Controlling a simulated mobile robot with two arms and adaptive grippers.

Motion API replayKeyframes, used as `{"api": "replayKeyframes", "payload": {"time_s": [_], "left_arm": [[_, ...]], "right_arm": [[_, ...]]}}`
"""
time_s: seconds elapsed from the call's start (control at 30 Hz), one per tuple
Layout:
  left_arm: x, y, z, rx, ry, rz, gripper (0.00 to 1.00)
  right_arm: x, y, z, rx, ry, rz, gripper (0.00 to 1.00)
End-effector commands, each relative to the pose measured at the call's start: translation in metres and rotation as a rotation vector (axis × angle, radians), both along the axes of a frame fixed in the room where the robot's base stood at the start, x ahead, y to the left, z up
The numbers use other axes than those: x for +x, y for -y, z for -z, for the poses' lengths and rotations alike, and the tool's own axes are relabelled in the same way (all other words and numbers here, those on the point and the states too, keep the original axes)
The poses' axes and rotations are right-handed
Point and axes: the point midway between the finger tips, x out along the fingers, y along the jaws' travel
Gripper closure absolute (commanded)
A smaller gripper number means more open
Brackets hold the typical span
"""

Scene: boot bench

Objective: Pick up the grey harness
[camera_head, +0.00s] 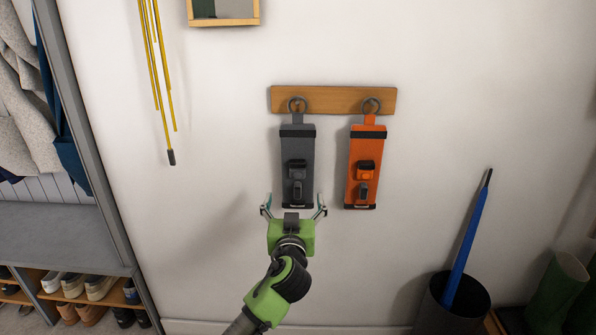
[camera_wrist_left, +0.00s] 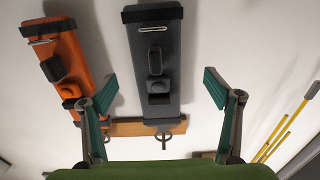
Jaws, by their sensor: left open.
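The grey harness (camera_head: 297,146) hangs from a ring on the left part of a wooden rail on the wall in the head view. It also shows in the left wrist view (camera_wrist_left: 157,55), in the gap between the fingers. My left gripper (camera_head: 293,205) is open, with its fingertips spread to either side of the harness's lower end. I see no finger touching it. An orange harness (camera_head: 366,150) hangs to the right of the grey one, and also shows in the wrist view (camera_wrist_left: 62,58). My right gripper is in neither view.
The wooden rail (camera_head: 333,100) is fixed to the white wall. A yellow cord (camera_head: 160,75) hangs at upper left. A bin (camera_head: 450,305) with a blue umbrella (camera_head: 468,240) stands at lower right. A shoe shelf (camera_head: 65,240) is at left. The wall around the harnesses is clear.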

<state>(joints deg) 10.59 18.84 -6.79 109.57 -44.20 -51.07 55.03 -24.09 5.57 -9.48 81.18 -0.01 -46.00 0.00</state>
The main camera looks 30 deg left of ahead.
Motion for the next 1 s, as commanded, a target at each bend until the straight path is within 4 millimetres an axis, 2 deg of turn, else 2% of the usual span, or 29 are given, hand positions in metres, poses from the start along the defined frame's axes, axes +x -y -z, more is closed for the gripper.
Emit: {"api": "replayKeyframes", "payload": {"time_s": [0.1, 0.33, 0.6, 0.93, 1.0], "left_arm": [[0.014, -0.008, 0.000, 0.001, -0.002, 0.000, 0.18], [0.029, -0.015, 0.000, 0.003, -0.002, 0.002, 0.18], [0.062, -0.030, 0.002, 0.001, -0.003, 0.001, 0.18], [0.067, -0.033, 0.003, -0.001, -0.003, 0.003, 0.18], [0.067, -0.033, 0.003, -0.001, -0.003, 0.002, 0.36]], "right_arm": [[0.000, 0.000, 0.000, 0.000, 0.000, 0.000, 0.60], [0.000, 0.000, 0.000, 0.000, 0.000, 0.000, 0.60], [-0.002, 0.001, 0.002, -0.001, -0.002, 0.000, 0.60], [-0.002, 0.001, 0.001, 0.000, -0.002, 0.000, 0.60], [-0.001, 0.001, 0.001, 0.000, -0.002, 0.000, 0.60]]}}
